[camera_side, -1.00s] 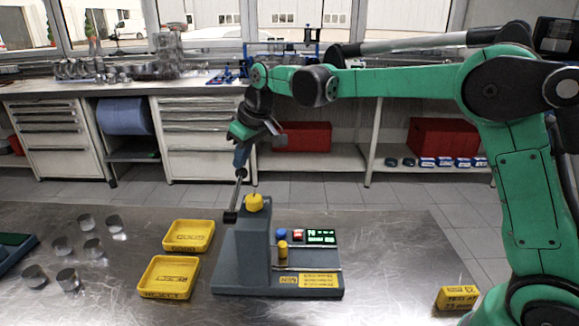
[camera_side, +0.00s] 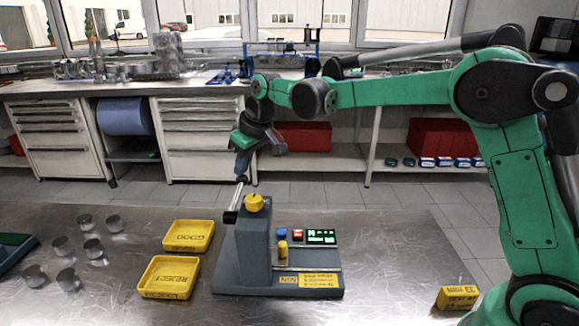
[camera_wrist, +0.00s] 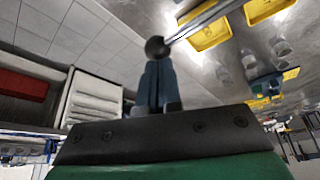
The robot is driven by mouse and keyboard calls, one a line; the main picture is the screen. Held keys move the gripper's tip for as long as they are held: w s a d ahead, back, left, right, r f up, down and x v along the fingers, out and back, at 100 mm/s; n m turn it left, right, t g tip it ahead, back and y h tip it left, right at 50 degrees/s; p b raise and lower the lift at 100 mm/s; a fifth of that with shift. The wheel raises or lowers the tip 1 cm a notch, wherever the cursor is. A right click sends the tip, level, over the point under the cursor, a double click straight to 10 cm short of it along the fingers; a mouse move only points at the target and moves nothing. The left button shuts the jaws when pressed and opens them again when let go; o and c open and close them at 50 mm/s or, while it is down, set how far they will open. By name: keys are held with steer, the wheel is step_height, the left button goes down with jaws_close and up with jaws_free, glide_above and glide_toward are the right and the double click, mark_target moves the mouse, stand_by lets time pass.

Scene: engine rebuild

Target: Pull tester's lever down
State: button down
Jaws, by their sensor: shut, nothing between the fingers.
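The grey tester (camera_side: 252,240) stands on the metal bench, with a yellow knob (camera_side: 254,203) on top of its column. Its lever (camera_side: 235,199) is a pale rod rising from a dark block at the column's upper left, tilted up and slightly right. A dark ball (camera_wrist: 157,47) ends the rod in the wrist view. My gripper (camera_side: 241,175) is shut and empty, pointing down at the lever's upper end. In the wrist view its blue fingertips (camera_wrist: 157,64) appear against the ball; firm contact is hard to tell.
Yellow trays marked GOOD (camera_side: 189,236) and REJECT (camera_side: 168,278) sit left of the tester. Several metal cylinders (camera_side: 92,248) lie farther left. A small yellow block (camera_side: 457,298) is near my base. The bench right of the tester is mostly clear.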

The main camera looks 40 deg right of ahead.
steer(key=shift+f, duration=0.85)
steer(key=shift+f, duration=0.6)
steer(key=shift+r, duration=0.15)
step_height(320, 180, up, 11)
steer(key=shift+s+a+r, duration=0.2)
steer(key=shift+s, duration=0.05)
stand_by(0.5)
